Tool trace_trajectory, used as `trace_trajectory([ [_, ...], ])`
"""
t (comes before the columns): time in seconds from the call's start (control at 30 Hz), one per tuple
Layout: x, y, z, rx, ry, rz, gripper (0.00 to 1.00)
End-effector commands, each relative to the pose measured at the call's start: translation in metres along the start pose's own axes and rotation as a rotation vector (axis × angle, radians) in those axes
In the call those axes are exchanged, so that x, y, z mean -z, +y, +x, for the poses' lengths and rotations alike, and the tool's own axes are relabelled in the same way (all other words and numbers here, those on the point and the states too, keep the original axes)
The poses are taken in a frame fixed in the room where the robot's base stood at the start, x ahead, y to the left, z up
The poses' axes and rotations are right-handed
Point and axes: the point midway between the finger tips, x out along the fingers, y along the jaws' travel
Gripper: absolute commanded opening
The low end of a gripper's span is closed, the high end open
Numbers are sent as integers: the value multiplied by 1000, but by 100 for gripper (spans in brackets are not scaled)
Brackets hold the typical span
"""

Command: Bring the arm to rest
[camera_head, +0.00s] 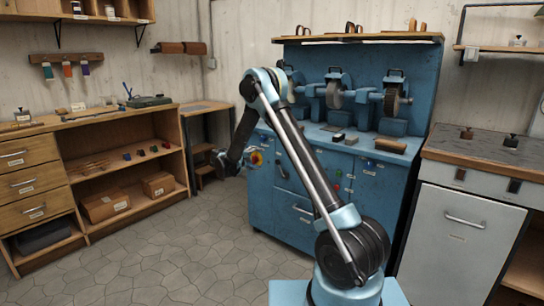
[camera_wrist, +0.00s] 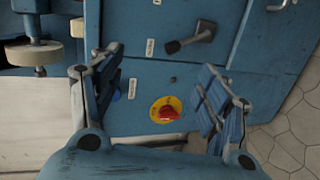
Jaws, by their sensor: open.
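My arm rises from its base at the lower right of the head view, bends at a high elbow and reaches down to the left. My gripper (camera_head: 226,160) hangs in the air at the left front of the blue machine cabinet (camera_head: 293,215). In the wrist view my gripper (camera_wrist: 160,78) has its two fingers spread wide, with nothing between them. The blue cabinet panel faces it, with a red and yellow rotary switch (camera_wrist: 166,110) seen between the fingers. This switch also shows beside my gripper in the head view (camera_head: 256,158). Contact with it cannot be made out.
A dark-handled lever (camera_wrist: 192,37) is on the same panel. Grinding wheels (camera_head: 335,95) stand on the cabinet top. A wooden shelf unit (camera_head: 165,133) stands left, a grey cabinet (camera_head: 455,232) right. The tiled floor (camera_head: 180,255) at the front left is clear.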

Motion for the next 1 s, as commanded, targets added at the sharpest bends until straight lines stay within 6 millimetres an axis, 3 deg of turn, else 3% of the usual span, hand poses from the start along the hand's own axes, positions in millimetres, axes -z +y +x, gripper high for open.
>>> trace_trajectory([
  [0.2,-49,45,10,101,-44,33,70],
  [0.5,-125,92,13,238,-99,85,70],
  [1.0,-265,135,-7,462,-185,195,70],
])
